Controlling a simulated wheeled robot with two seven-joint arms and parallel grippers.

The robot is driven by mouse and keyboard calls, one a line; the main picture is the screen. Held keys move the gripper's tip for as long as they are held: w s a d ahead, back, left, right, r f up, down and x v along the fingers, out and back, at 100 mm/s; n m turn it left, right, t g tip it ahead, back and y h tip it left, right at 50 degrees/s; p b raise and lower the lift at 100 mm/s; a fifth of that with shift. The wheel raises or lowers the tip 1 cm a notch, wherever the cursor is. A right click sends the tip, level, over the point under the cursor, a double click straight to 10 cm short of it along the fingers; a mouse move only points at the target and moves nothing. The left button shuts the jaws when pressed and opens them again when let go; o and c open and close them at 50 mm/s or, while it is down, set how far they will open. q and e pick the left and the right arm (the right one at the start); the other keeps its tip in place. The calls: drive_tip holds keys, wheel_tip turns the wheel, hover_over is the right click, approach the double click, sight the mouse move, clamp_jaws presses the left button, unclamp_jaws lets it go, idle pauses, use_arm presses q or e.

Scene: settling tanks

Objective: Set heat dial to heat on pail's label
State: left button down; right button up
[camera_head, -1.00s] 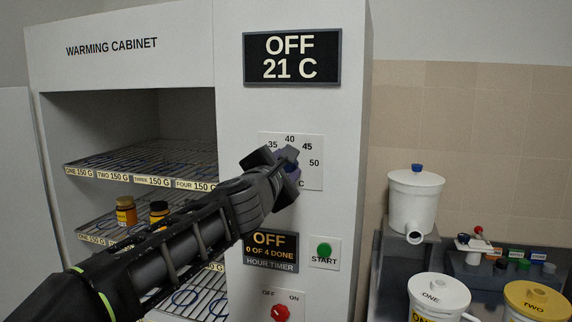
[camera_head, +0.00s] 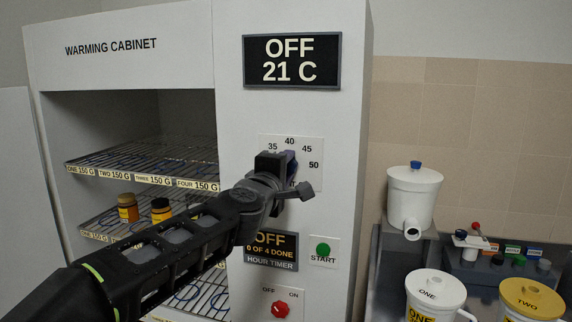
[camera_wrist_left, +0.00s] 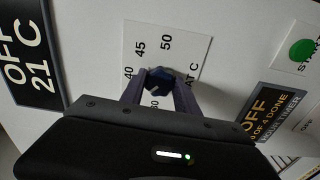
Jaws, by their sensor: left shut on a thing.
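The heat dial (camera_wrist_left: 158,80) is a dark blue knob on a white scale plate (camera_wrist_left: 190,45) marked 40, 45 and 50, with 35 also showing in the head view. My left gripper (camera_wrist_left: 160,84) is shut on the dial, one finger on each side. In the head view the left gripper (camera_head: 286,172) hides most of the dial, and I cannot tell where its pointer stands. The display (camera_head: 291,60) reads OFF, 21 C. White pail ONE (camera_head: 437,292) and yellow-lidded pail TWO (camera_head: 532,299) are at lower right. Their labels are cut off; no heat is readable.
Below the dial are an hour timer display (camera_head: 270,251), a green START button (camera_head: 323,249) and a red OFF/ON switch (camera_head: 280,310). Wire shelves (camera_head: 140,158) with two jars are at left. A white tank (camera_head: 413,195) stands at right.

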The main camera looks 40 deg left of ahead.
use_arm(q)
drive_tip(key=shift+f+m, duration=0.1)
drive_tip(key=shift+m, duration=0.2)
drive_tip(key=c, duration=0.9)
unclamp_jaws()
drive_tip(key=shift+s, duration=0.1)
drive_tip(key=v, duration=0.7)
drive_tip(key=shift+s+d+p, duration=0.15)
drive_tip(key=shift+s+p, duration=0.15)
drive_tip(key=shift+p, duration=0.1)
